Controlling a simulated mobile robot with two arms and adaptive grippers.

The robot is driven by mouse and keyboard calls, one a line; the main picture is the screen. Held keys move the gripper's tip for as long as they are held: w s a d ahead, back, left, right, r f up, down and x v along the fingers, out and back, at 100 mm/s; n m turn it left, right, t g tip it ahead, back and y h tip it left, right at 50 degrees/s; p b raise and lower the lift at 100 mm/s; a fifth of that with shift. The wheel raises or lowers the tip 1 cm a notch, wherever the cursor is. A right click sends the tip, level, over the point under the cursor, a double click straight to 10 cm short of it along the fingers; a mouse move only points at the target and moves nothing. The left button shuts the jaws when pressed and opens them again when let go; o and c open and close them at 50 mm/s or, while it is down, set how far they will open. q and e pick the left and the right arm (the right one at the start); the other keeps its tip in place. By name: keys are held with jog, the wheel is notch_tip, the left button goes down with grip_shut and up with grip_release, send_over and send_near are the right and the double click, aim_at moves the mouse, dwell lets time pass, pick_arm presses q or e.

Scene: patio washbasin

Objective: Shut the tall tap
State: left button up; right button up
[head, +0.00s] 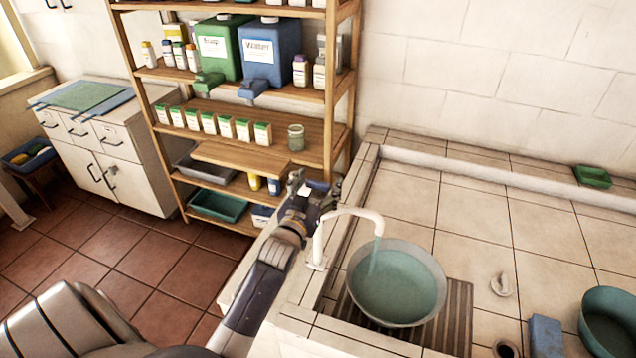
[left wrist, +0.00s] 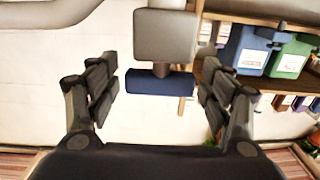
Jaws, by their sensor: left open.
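The tall tap (head: 319,243) is a white pipe with a curved spout at the edge of the tiled counter. A thin stream of water (head: 373,260) falls from it into a round metal bowl (head: 440,285) full of greenish water. My left gripper (head: 322,192) is beside the tap's upper part and hides some of it. In the left wrist view, the open fingers (left wrist: 162,95) stand either side of a dark blue bar (left wrist: 160,86) below a grey block (left wrist: 165,36), apparently the tap's handle. Contact is not visible. The pale spout (left wrist: 45,12) shows at upper left. My right gripper is not in view.
A wooden shelf (head: 235,108) with bottles and canisters stands behind my left gripper. The bowl rests on a slatted drain (head: 458,322). A teal basin (head: 592,300), a blue block (head: 545,335) and a green dish (head: 593,176) are on the counter. Its middle is mostly clear.

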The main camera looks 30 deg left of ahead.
pick_arm(q)
jog(key=c, duration=1.1)
jog(key=shift+o, duration=0.2)
